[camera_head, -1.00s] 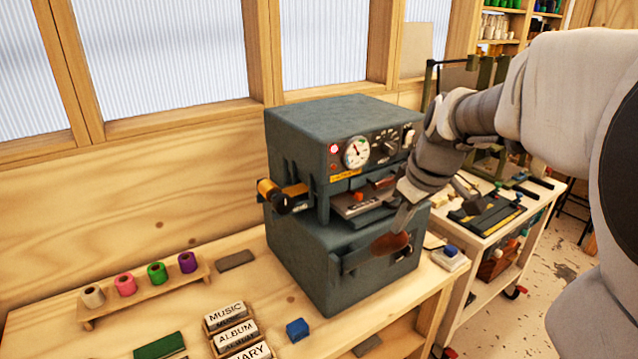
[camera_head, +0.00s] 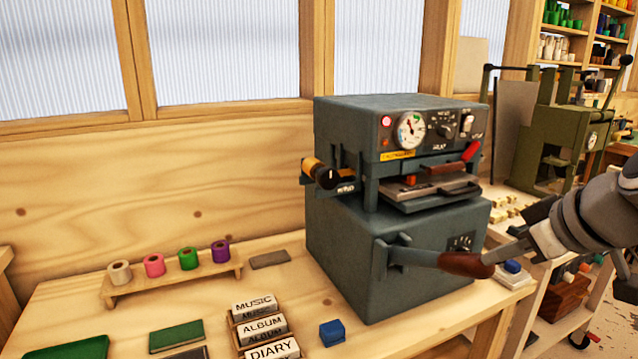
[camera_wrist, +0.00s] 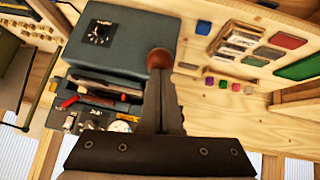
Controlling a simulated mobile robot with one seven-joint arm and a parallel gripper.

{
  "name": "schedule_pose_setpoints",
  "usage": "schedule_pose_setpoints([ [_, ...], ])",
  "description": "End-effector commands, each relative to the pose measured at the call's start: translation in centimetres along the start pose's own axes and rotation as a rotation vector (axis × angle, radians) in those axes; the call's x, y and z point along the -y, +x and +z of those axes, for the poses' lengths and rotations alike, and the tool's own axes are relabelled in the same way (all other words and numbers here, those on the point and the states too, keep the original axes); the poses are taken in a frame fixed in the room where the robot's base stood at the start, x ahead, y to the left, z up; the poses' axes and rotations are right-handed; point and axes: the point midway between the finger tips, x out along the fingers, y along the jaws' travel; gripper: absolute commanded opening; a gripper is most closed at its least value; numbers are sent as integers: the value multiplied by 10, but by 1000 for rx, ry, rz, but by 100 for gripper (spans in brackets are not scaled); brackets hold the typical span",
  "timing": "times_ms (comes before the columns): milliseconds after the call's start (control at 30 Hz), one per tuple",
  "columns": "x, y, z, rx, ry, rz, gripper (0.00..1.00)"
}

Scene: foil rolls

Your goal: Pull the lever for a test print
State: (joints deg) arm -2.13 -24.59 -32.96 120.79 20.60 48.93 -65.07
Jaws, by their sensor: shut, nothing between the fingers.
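The grey press (camera_head: 400,190) stands on the wooden bench, with a dial and knobs on its upper front. Its lever (camera_head: 415,255) sticks out from the lower front and ends in a reddish-brown handle (camera_head: 460,263), pointing right and slightly down. My gripper (camera_head: 493,258) comes in from the right, its fingertips at the handle's outer end. In the wrist view my gripper (camera_wrist: 160,76) is shut, with the round end of the handle (camera_wrist: 160,58) just beyond the tips. I cannot tell whether they touch. The handle is not between the fingers.
A rack of colored foil rolls (camera_head: 190,272) stands left of the press. Type blocks (camera_head: 263,327) and a small blue block (camera_head: 332,332) lie in front. A side cart with a green press (camera_head: 570,125) stands at the right.

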Motion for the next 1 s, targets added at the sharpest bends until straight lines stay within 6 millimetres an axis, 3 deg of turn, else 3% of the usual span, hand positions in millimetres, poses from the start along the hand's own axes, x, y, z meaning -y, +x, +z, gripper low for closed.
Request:
schedule_pose_setpoints([
  [33, 2, 9, 13, 4, 0, -1, 0],
  [600, 13, 42, 85, 7, -1, -3, 0],
  [1000, 18, 63, 114, 7, -1, -3, 0],
])
